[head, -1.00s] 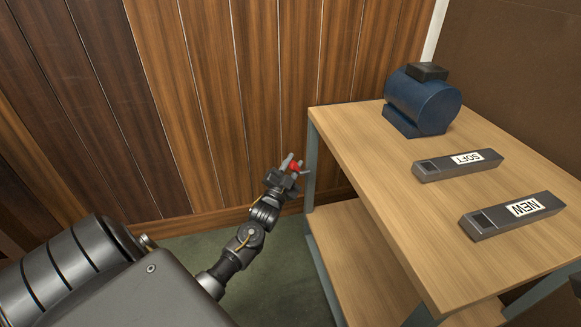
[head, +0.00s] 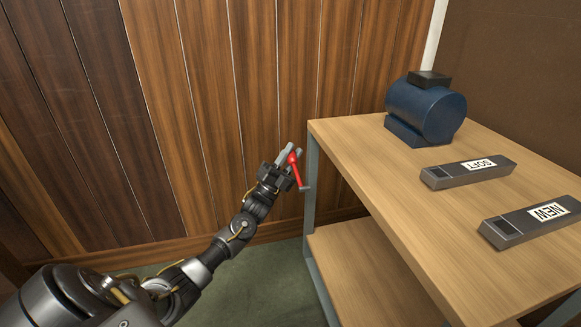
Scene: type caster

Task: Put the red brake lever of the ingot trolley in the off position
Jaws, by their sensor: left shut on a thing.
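The red brake lever (head: 296,171) is at the near left side of the wooden trolley (head: 345,133), beside its grey-blue leg. Its red arm slants down and to the right from the fingers and ends in a grey tip. My left gripper (head: 287,160) comes in from the lower left and is shut on the lever near its upper red end. The fingers partly hide the lever there. My right gripper is not in view.
On the trolley top stand a blue cylindrical motor-like block (head: 425,108) and two grey ingots, labelled SOFT (head: 468,171) and NEW (head: 530,222). A lower shelf (head: 360,270) lies beneath. A wood-panelled wall (head: 230,100) rises close behind my left gripper. Green floor (head: 270,280) is free at the lower middle.

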